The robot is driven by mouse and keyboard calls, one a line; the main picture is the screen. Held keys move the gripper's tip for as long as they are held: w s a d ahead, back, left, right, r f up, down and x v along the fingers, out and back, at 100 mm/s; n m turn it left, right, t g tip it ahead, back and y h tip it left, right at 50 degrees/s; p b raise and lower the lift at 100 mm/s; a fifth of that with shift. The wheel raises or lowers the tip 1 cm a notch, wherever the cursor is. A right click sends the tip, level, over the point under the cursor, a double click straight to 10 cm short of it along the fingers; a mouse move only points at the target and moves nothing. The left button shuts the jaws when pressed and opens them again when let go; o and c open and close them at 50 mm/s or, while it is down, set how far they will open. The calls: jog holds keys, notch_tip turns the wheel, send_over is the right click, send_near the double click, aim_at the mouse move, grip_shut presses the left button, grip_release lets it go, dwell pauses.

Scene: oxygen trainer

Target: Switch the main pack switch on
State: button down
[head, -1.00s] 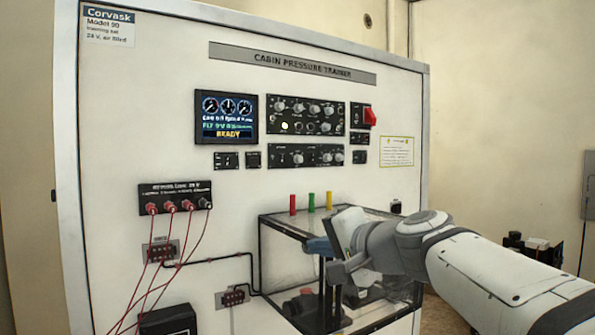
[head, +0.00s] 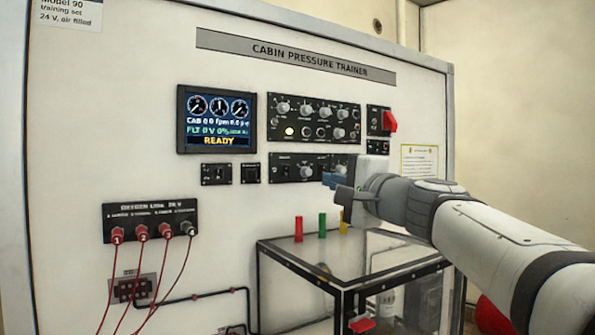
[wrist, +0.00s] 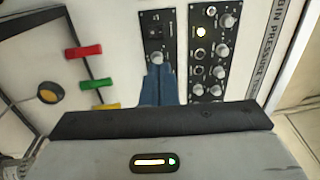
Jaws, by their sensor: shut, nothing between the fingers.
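The trainer's upright panel carries several small switch plates, but their labels are too small to read, so I cannot tell which holds the main pack switch. A black lower control plate (head: 284,170) has a knob and small controls; it also shows in the wrist view (wrist: 153,18). A plate at the right carries a red guard or lever (head: 390,122). Two small black switch plates, one (head: 216,174) and another (head: 250,172), sit under the screen. My gripper (head: 331,178), with blue fingers, is shut and empty. It is before the lower plate's right end, hiding part of it; contact cannot be told.
The lit screen (head: 217,119) reads READY. An upper knob plate (head: 313,119) has one lit yellow lamp. Below stands a clear-sided, black-framed box (head: 300,262), with red, green and yellow pegs above it. Red leads hang from the oxygen link plate (head: 150,217) at the left.

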aim_at(287, 167)
jog(key=p+x, duration=0.4)
jog(key=x, duration=1)
jog(key=shift+s+a+r+p, duration=0.1)
jog(key=shift+s+a+p, duration=0.05)
jog(key=shift+p, duration=0.2)
